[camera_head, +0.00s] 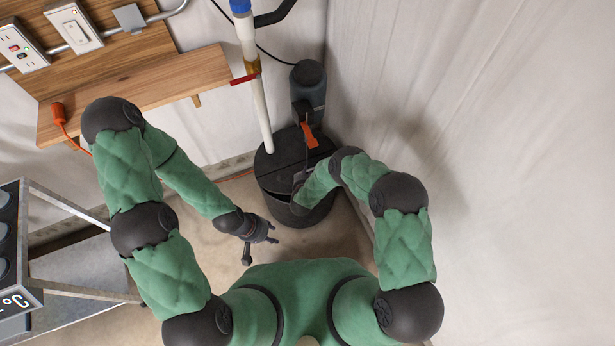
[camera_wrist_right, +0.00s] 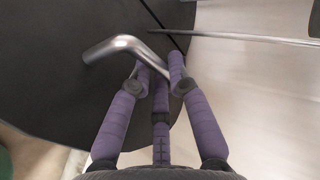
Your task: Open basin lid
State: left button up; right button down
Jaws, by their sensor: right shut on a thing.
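The basin (camera_head: 283,211) is a dark round tub in the corner. Its black lid (camera_head: 272,181) has a seam across it; the near part seems slightly raised at its front edge, but how far is unclear. In the right wrist view the lid (camera_wrist_right: 50,75) is a dark flat surface with a bent metal handle (camera_wrist_right: 118,44). My right gripper (camera_wrist_right: 161,75) is shut on the handle's end; in the head view its fingers are mostly hidden by its arm. My left gripper (camera_head: 262,238) is open and empty above the floor, left of the basin and apart from it.
A white pole (camera_head: 259,110) and a dark bottle-shaped unit (camera_head: 308,90) with an orange part stand at the basin's back. A wooden shelf (camera_head: 150,92) is at upper left, a metal-framed unit (camera_head: 70,205) at left. The pale wall (camera_head: 480,150) closes the right side.

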jog(key=shift+w+a+r, duration=0.25)
jog(key=shift+w+r, duration=0.6)
jog(key=shift+w, duration=0.05)
jog(key=c, duration=1.1)
grip_release()
jog(key=shift+c, duration=0.2)
jog(key=shift+s+f, duration=0.1)
jog(key=shift+s, duration=0.05)
jog(key=shift+s, duration=0.1)
jog(key=v, duration=1.1)
jog(key=shift+s+r, duration=0.2)
jog(key=shift+r, duration=0.2)
